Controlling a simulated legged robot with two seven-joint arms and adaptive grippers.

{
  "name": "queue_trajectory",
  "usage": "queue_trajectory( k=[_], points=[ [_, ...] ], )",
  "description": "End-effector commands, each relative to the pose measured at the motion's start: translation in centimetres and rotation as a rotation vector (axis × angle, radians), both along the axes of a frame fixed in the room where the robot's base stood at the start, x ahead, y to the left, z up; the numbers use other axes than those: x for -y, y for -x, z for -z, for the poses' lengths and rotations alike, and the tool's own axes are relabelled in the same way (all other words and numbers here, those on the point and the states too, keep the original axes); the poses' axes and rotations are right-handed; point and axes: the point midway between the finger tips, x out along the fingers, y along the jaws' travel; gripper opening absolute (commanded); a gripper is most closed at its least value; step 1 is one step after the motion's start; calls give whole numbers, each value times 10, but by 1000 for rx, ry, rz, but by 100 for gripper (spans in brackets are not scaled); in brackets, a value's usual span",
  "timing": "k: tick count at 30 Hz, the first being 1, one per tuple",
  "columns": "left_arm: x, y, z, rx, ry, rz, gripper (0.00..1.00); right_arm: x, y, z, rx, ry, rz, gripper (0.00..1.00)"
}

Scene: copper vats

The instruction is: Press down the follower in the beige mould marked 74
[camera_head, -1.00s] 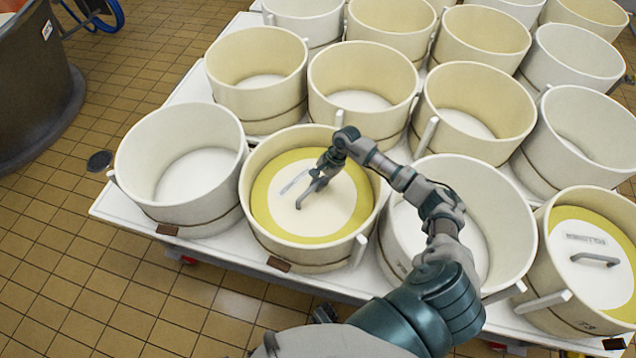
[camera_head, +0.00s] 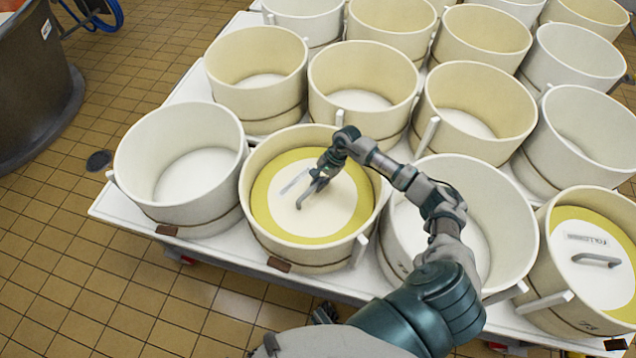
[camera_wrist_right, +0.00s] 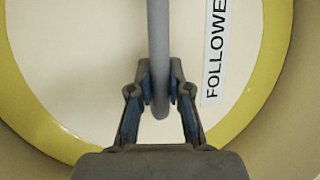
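A white follower disc with a yellow rim (camera_head: 330,222) sits level inside a beige mould (camera_head: 262,232) at the front of the table. No number shows on this mould's visible wall. My right gripper (camera_head: 312,186) is at the follower's middle, over its grey bar handle. In the right wrist view the gripper's fingers (camera_wrist_right: 161,88) stand on both sides of the handle (camera_wrist_right: 158,40) and appear closed on it. A white label (camera_wrist_right: 214,50) reading "FOLLOWE", cut off by the frame, lies beside the handle. My left gripper is not in view.
Another beige mould (camera_head: 560,300) at right holds a similar follower (camera_head: 600,280); its wall mark is too small to read surely. Empty moulds stand left (camera_head: 140,190), right (camera_head: 505,215) and behind (camera_head: 318,85) on the white table (camera_head: 120,205). A dark vat (camera_head: 35,95) stands far left.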

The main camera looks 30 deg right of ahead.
Motion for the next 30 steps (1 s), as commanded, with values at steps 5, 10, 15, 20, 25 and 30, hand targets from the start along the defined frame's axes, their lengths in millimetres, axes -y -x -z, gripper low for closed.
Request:
queue_trajectory(
  k=[5, 10, 15, 20, 25, 30],
  points=[
    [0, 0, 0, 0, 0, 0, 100, 0, 3, 4, -10, 2, -2, 46],
    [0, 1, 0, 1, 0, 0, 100, 0, 2, 1, -5, 0, -1, 46],
    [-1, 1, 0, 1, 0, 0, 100, 3, 2, -8, -2, 1, 0, 46],
    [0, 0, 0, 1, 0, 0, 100, 17, 4, -34, -1, 3, 1, 46],
    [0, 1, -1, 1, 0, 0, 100, 34, 7, -69, -3, 3, 0, 46],
    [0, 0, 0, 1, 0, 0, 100, 46, 9, -94, -5, 0, 0, 46]
  ],
)
